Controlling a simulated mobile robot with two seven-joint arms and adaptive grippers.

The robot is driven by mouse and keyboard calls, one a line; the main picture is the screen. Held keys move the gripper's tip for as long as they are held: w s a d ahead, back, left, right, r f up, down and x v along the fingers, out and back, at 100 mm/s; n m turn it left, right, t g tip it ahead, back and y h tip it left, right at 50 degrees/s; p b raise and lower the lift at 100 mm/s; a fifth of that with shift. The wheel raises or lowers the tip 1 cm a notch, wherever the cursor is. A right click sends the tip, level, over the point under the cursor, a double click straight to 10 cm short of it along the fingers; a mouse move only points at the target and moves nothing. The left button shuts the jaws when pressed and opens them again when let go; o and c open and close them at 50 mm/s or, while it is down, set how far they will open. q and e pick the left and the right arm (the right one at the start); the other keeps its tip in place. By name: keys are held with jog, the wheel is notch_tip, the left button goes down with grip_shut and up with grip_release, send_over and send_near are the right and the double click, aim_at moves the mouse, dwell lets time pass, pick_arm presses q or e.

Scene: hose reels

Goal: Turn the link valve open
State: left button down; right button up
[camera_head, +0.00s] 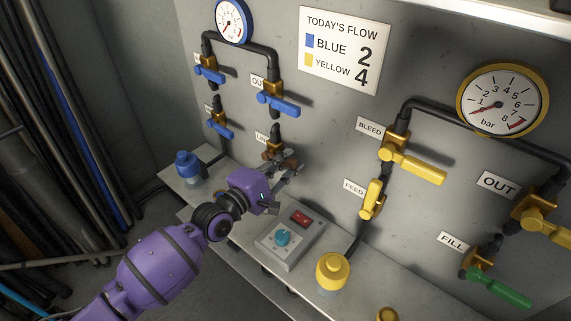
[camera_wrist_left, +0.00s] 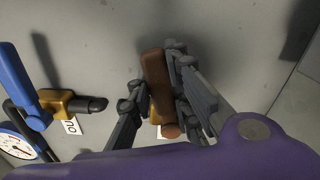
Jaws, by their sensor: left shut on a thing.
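The link valve (camera_head: 272,152) is a brass body on the grey wall below the blue OUT valve, beside a small label partly readable as "LIN". Its brown handle (camera_wrist_left: 154,66) shows in the left wrist view between my fingers, with its rounded end toward the bottom. My left gripper (camera_head: 287,168) is at the link valve and is shut on this handle, one finger on each side. In the head view the fingers cover much of the handle. My right gripper is in neither view.
Blue-handled valves (camera_head: 277,104) are above and left of the link valve. Yellow BLEED (camera_head: 415,166) and FEED (camera_head: 371,199) valves are to the right. A control box (camera_head: 291,238) with a red switch and a blue knob stands below my gripper, near a yellow cap (camera_head: 332,270).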

pick_arm(q)
jog(key=n, duration=0.1)
jog(key=r+n, duration=0.1)
jog(key=n, duration=0.1)
jog(key=shift+w+a+r, duration=0.25)
jog(key=shift+a+r, duration=0.05)
jog(key=shift+r, duration=0.1)
jog(key=shift+a+r+n, duration=0.1)
jog(key=shift+r+n, duration=0.05)
jog(key=shift+n, duration=0.35)
jog(key=c, duration=1.6)
grip_release()
